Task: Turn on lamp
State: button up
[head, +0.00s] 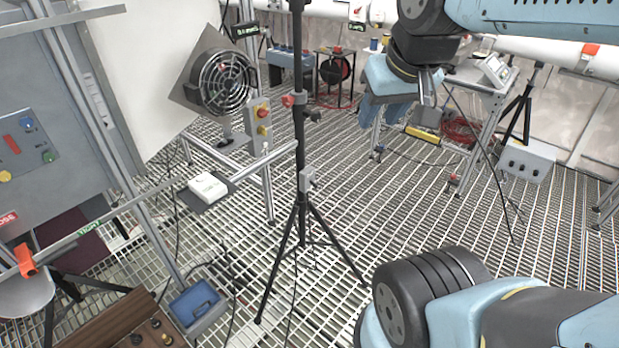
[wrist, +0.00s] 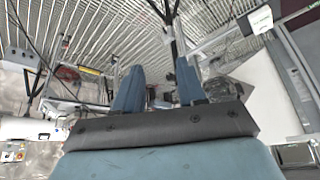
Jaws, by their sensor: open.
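A black tripod stand (head: 300,120) rises in the middle of the head view and runs out of the top of the picture. No lamp head shows on it. A small grey box (head: 307,181) sits low on its pole, with a cable hanging below; I cannot tell whether it carries a switch. My gripper (head: 392,108) hangs to the right of the pole, apart from it, fingers pointing down. In the wrist view my gripper (wrist: 157,88) has its two blue fingers spread with nothing held. Part of the black stand (wrist: 166,14) shows beyond them at the top.
A round fan (head: 222,82) and a yellow-and-red button box (head: 261,125) stand left of the pole. A table (head: 478,80) stands behind my gripper. Open grating lies right of the tripod.

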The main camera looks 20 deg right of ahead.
jog(key=shift+w+d, duration=0.1)
jog(key=shift+d, duration=0.15)
jog(key=w+a+f+m+g+y, duration=0.1)
jog(key=w+f+m+g+y, duration=0.2)
jog(key=w+f+m+y, duration=0.55)
jog(key=w+f+m+g+y, duration=0.3)
jog(key=w+f+m+y, duration=0.1)
jog(key=w+f, duration=0.85)
jog(key=m+t+h, duration=0.1)
jog(key=m+t, duration=1.3)
jog(key=m, duration=0.4)
send_near(314, 184)
jog(key=f+x, duration=0.1)
jog(key=x, duration=0.6)
jog(key=shift+f, duration=0.2)
jog(key=shift+w, duration=0.1)
grip_shut()
